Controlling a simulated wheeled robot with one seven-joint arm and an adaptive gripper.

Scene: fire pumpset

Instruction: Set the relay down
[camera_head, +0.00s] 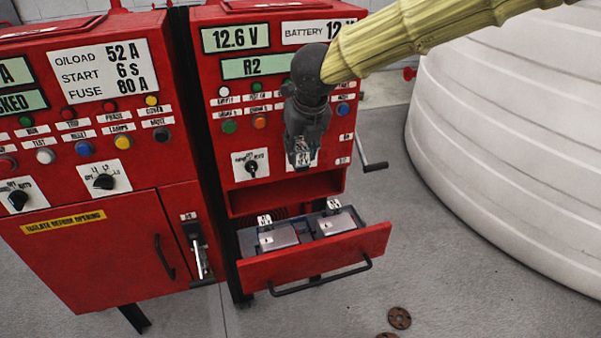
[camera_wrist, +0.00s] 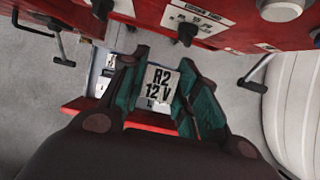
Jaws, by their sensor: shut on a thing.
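My gripper (camera_head: 303,138) hangs from my arm in front of the right red cabinet (camera_head: 222,115), above an open drawer. It is shut on a small relay (camera_head: 302,153). In the wrist view the relay (camera_wrist: 159,84) shows a white label reading "R2 12 V" between the two fingers. The open drawer (camera_head: 330,257) is red with a dark bar handle. Inside it are two grey blocks, the left (camera_head: 278,238) and the right (camera_head: 335,222), each with a small white-labelled piece. The relay is apart from the drawer.
A left red cabinet (camera_head: 90,220) with a door handle and a lever stands beside it. A crank handle (camera_head: 372,164) sticks out to the drawer's right. A large white ribbed tank (camera_head: 500,130) fills the right.

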